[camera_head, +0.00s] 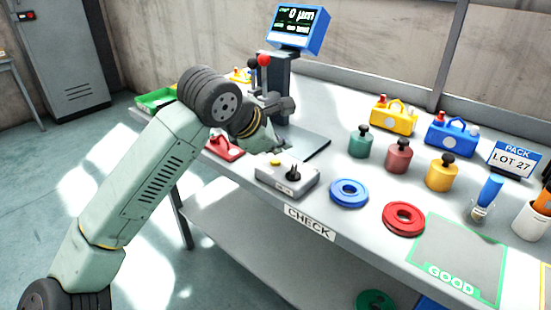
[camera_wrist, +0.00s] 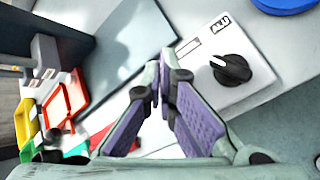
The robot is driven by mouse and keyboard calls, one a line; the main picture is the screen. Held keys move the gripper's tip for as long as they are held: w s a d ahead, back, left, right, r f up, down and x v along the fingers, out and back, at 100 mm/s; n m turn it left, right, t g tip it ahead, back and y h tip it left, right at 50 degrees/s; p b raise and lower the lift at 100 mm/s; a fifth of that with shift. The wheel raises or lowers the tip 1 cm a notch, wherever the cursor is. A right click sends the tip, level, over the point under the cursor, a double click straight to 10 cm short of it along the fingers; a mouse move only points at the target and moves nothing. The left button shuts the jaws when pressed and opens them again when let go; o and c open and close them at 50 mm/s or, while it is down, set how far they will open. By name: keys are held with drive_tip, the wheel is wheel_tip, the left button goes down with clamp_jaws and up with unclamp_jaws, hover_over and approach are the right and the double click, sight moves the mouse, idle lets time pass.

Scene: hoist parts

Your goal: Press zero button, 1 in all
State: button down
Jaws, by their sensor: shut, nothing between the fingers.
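A grey control box (camera_head: 287,178) sits near the table's front edge, above the CHECK label. In the wrist view, the box's pale top (camera_wrist: 205,60) and knob (camera_wrist: 231,69) lie right of the fingers; the yellow button does not show there. My gripper (camera_head: 268,142) is shut and empty, just behind and left of the button in the head view. Its fingertips (camera_wrist: 160,82) meet beside the box; contact cannot be told. The blue display (camera_head: 302,27) reads 0 µm.
A gauge stand with a red-knobbed lever (camera_head: 264,61) rises behind my gripper. A blue ring (camera_head: 349,193) and a red ring (camera_head: 403,218) lie right of the box. Several coloured weights stand behind. The green-framed GOOD area (camera_head: 458,255) is empty.

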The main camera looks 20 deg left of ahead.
sight(279, 162)
drive_tip(key=shift+r+p, duration=1.15)
drive_tip(key=shift+r, duration=1.35)
drive_tip(key=shift+d, duration=0.1)
